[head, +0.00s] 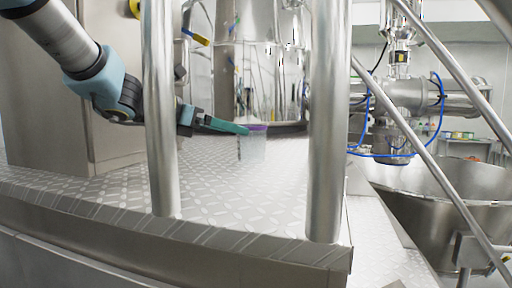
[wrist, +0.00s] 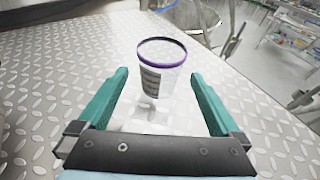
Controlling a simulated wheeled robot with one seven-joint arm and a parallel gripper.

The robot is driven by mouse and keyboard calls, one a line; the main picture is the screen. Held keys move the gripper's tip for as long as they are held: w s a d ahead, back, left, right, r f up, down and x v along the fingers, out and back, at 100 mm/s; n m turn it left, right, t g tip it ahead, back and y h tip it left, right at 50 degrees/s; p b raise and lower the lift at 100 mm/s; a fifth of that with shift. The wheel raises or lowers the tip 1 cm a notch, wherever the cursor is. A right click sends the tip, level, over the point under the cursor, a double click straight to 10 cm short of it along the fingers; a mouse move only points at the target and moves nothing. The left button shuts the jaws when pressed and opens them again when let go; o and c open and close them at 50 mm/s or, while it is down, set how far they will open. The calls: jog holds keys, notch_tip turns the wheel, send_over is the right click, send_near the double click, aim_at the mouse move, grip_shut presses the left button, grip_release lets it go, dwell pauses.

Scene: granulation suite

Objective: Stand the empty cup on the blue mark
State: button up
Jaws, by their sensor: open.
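The empty cup (head: 252,147) is clear, with a purple rim, and stands upright on the patterned metal plate floor (head: 210,190). In the wrist view the cup (wrist: 160,78) shows a printed label on its side and looks empty. My gripper (wrist: 159,76) is open, with one green finger on each side of the cup's outline and visible gaps to both. In the head view my gripper (head: 243,129) comes from the left, and its finger overlaps the cup's upper left edge. I cannot tell how deep the cup sits between the fingers. I see no blue mark in either view.
A shiny steel vessel (head: 262,70) stands behind. A large steel bowl (head: 440,205) is at right, below a slanting rail. The plate around the cup is clear.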

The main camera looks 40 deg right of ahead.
aim_at(261, 137)
jog(key=p+x, duration=0.1)
jog(key=x, duration=0.4)
jog(key=shift+d, duration=0.2)
jog(key=p+x, duration=0.3)
jog(key=x, duration=0.1)
jog(key=shift+s+d+f, duration=0.1)
jog(key=shift+s+d, duration=0.05)
jog(key=shift+d, duration=0.25)
jog(key=shift+d+f, duration=0.2)
jog(key=shift+d, duration=0.1)
jog(key=c, duration=1.1)
